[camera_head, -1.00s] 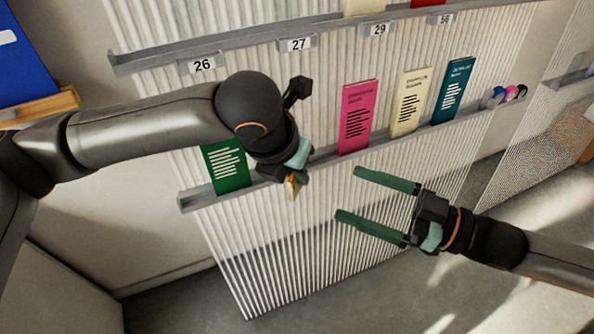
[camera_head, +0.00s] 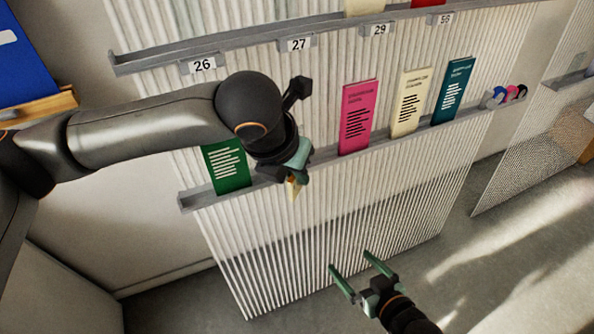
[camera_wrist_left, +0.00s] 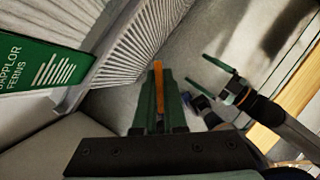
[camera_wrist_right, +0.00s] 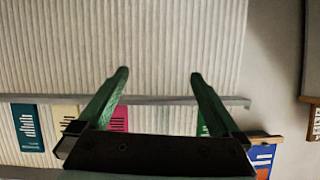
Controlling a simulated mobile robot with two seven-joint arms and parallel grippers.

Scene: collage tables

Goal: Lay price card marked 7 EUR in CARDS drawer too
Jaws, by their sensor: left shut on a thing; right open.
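My left gripper (camera_head: 294,182) is in front of the lower rail of the ribbed panel. It is shut on a thin orange-edged piece (camera_head: 294,190), which also shows edge-on between the green fingers in the left wrist view (camera_wrist_left: 158,75). No marking on it can be read, so I cannot tell whether it is the 7 EUR price card. My right gripper (camera_head: 350,262) is open and empty, low in front of the panel's lower part. Its spread fingers also show in the right wrist view (camera_wrist_right: 158,73). I see no drawer marked CARDS.
The lower rail (camera_head: 320,155) holds green (camera_head: 228,168), pink (camera_head: 357,120), cream (camera_head: 409,103) and teal (camera_head: 453,92) leaflets. An upper rail (camera_head: 245,40) carries number tags. A blue item (camera_head: 25,55) on a wooden ledge is at left. Floor at the lower right is clear.

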